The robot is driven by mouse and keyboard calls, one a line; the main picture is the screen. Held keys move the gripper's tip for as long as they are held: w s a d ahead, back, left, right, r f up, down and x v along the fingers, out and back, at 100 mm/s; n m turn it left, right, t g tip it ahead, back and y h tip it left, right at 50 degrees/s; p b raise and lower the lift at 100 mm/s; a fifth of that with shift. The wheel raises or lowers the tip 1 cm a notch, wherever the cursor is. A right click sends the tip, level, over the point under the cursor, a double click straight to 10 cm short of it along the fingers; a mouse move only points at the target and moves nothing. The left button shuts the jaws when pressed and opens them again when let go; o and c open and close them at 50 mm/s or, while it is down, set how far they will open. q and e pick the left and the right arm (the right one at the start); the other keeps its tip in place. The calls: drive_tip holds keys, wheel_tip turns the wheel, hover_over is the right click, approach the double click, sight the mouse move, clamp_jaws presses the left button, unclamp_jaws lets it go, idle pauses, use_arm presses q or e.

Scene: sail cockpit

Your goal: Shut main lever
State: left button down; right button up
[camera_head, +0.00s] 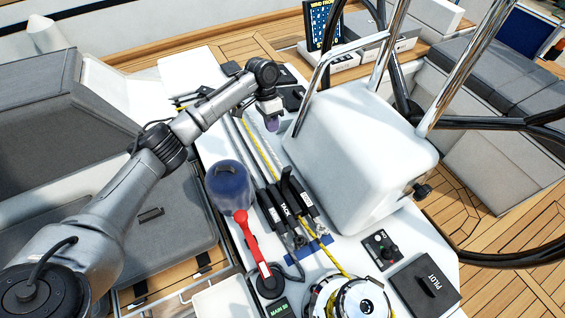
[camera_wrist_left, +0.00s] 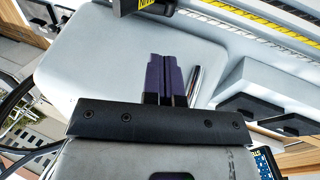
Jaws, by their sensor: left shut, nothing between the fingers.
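Several black clutch levers (camera_head: 285,203) stand side by side on the white console. One has the label TACK; the other labels are too small for me to read in the head view. In the left wrist view, a dark part with yellow lettering (camera_wrist_left: 146,6), possibly the main lever, is cut off at the top edge. My left gripper (camera_head: 273,124) is shut and empty, over the ropes behind the levers. Its purple fingers (camera_wrist_left: 166,78) are together in the left wrist view. My right gripper is out of view.
The white pedestal (camera_head: 360,150) and the steel wheel rails rise close on the right. A chrome winch (camera_head: 350,300) with yellow rope is at the front.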

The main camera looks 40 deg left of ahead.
use_arm(q)
drive_tip(key=s+d+f, duration=0.2)
drive_tip(key=d+f, duration=0.4)
drive_tip(key=f, duration=0.4)
drive_tip(key=shift+s+d+f, duration=0.15)
drive_tip(key=shift+s+d, duration=0.1)
drive_tip(key=shift+s, duration=0.1)
idle(0.5)
